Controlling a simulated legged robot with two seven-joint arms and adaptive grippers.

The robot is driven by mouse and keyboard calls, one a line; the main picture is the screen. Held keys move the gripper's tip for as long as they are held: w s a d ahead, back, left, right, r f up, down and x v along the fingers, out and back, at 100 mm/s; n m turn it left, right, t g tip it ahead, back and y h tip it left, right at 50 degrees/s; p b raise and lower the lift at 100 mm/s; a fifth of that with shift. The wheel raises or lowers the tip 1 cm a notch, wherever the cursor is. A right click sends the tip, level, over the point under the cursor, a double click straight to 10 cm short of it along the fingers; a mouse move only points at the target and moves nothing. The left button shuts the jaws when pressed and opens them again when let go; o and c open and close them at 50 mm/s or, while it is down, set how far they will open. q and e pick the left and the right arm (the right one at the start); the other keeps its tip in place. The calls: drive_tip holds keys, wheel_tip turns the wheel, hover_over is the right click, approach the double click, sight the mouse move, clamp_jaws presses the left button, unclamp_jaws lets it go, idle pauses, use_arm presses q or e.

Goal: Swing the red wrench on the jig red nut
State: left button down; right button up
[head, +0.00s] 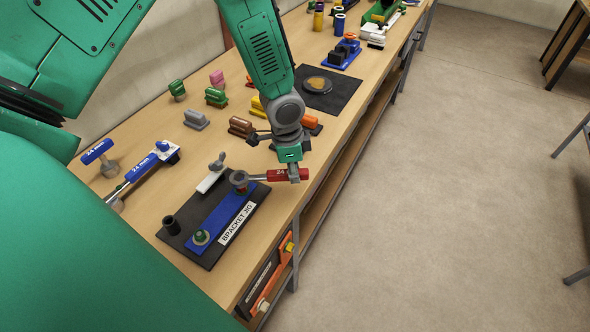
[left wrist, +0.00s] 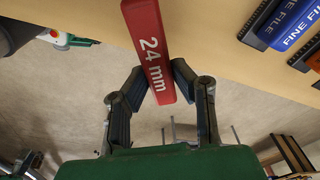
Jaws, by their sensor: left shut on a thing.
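The red wrench (head: 276,175), marked 24, lies across the right end of the bracket jig (head: 209,258). Its grey head (head: 239,179) is at the jig red nut (head: 241,189), which is mostly hidden under it; I cannot tell how fully it is seated. My left gripper (head: 293,173) is shut on the handle's outer end, near the table's front edge. In the left wrist view the handle (left wrist: 150,48), marked 24 mm, passes between the fingers of my left gripper (left wrist: 160,82). My right gripper is not in view.
The jig has a blue bar (head: 217,221), a green nut (head: 201,237), a grey wing-nut clamp (head: 213,175) and a black post (head: 171,225). A blue-handled wrench (head: 142,168) lies to the left. Several coloured blocks stand behind. The floor (head: 450,200) to the right is clear.

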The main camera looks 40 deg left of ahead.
use_arm(q)
drive_tip(key=shift+r+p, duration=0.7)
drive_tip(key=shift+r, duration=0.75)
